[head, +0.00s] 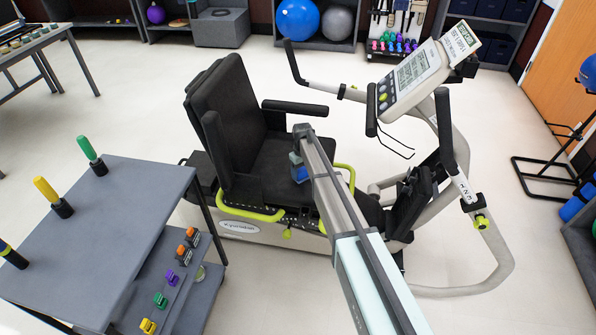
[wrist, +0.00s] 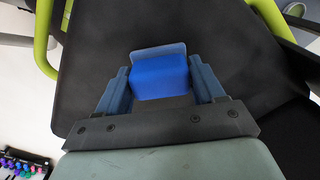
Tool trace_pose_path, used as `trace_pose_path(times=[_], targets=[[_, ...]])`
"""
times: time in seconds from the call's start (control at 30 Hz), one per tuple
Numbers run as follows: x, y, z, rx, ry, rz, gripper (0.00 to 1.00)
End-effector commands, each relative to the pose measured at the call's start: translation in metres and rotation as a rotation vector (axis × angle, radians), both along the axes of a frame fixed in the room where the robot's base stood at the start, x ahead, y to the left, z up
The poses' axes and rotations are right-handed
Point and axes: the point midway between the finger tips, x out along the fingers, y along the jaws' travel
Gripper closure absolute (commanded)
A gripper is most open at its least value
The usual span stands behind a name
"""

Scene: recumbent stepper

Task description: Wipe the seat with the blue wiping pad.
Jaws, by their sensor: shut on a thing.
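The blue wiping pad (wrist: 160,78) is between the two fingers of my gripper (wrist: 162,88) in the wrist view. My gripper is shut on it. In the head view the pad (head: 300,174) shows as a small blue patch beside my gripper (head: 297,160), over the black seat (head: 272,160) of the stepper. The seat fills much of the wrist view (wrist: 230,45) behind the pad. The pad is over the seat surface; I cannot tell whether it touches it. My arm hides part of the seat's right side.
Yellow-green rails (head: 250,213) flank the seat. The black backrest (head: 228,95) and an armrest (head: 295,108) rise around it. The console (head: 410,78) stands to the right. A grey cart (head: 110,215) with colored handles stands at the left front.

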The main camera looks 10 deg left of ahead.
Motion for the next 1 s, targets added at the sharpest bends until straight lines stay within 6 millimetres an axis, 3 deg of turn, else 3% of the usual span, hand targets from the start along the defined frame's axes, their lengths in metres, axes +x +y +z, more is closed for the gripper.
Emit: trace_pose_path(times=[0.27, 0.83, 1.0], targets=[[-0.001, -0.030, 0.000, -0.001, 0.001, -0.001, 0.61], [0.001, 0.032, 0.000, 0.000, 0.000, 0.001, 0.61], [0.000, 0.030, 0.026, 0.000, -0.001, 0.000, 0.61]])
